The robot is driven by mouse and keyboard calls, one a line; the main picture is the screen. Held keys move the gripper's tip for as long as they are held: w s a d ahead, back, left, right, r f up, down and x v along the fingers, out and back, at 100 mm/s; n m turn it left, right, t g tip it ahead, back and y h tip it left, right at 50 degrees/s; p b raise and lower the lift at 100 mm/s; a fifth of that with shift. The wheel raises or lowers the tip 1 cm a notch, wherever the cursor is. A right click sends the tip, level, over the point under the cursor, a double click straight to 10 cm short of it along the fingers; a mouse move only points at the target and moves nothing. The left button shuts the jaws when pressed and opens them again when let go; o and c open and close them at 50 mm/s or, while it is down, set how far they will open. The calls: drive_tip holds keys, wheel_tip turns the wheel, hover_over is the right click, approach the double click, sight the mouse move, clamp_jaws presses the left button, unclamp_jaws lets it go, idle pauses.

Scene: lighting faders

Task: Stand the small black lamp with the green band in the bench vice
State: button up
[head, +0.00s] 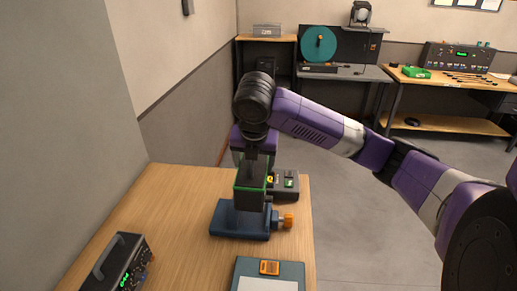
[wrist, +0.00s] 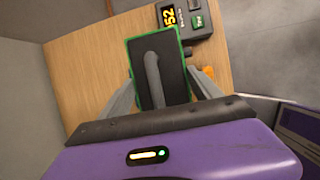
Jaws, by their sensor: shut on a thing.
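The small black lamp (head: 249,199) with the green band is upright in the head view, and its lower end overlaps the vice. It also shows from above in the wrist view (wrist: 174,68), with a green rim and a grey curved handle on top. My gripper (head: 252,162) is shut on the lamp from above; in the wrist view its grey fingers (wrist: 163,92) lie either side of it. The blue bench vice (head: 234,219) with an orange handle stands on the wooden bench. I cannot tell whether the lamp's bottom is between the jaws or above them.
A dark device with a display (head: 285,184) stands just behind the vice. A black box with a handle (head: 117,262) is at front left, and a blue-grey clipboard-like item (head: 250,276) at front. The wooden bench (head: 180,215) is clear left of the vice. A wall is on the left.

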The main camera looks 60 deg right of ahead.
drive_tip(key=shift+r, duration=0.1)
drive_tip(key=shift+d+f+b, duration=0.15)
drive_tip(key=shift+f+b, duration=0.15)
drive_tip(key=shift+f, duration=0.05)
drive_tip(key=shift+f+b, duration=1.15)
drive_tip(key=shift+f, duration=0.35)
drive_tip(key=shift+f+b, duration=0.35)
drive_tip(key=shift+f, duration=0.2)
idle(0.4)
drive_tip(key=shift+f+b, duration=0.55)
drive_tip(key=shift+f, duration=0.15)
drive_tip(key=shift+f+b, duration=0.6)
drive_tip(key=shift+f, duration=0.2)
idle(0.9)
